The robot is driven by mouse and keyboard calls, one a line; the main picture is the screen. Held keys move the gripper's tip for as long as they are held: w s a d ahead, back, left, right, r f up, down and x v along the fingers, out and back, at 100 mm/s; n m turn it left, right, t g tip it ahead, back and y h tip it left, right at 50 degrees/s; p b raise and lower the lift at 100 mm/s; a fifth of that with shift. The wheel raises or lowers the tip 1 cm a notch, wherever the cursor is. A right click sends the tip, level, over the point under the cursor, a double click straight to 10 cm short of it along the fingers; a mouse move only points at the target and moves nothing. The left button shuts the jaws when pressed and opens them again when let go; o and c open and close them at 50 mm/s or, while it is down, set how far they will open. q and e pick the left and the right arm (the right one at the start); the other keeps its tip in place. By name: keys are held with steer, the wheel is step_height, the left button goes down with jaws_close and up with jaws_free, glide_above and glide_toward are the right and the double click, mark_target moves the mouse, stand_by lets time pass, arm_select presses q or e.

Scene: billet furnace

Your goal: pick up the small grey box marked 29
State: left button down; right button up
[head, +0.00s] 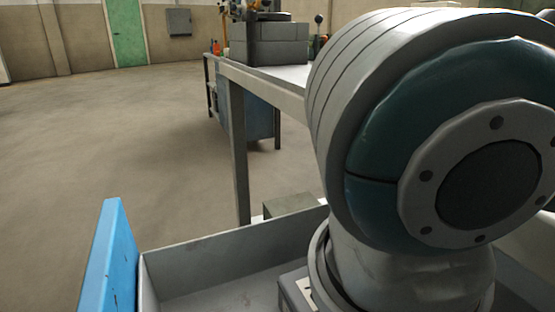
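A grey box (290,293) with part of a white label shows at the bottom edge, inside a grey open-topped container (220,265). A large grey and teal arm link, mine, covers most of this box, and its marking cannot be read. I cannot confirm that it is the box marked 29. Neither my left nor my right gripper is in view.
A grey-green box (290,204) stands just beyond the container's far wall. A workbench (265,82) behind carries grey blocks (268,42). A blue upright panel (112,255) stands at the container's left. Open floor (100,140) lies left, with a green door (127,32) far back.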

steer(key=c, duration=1.2)
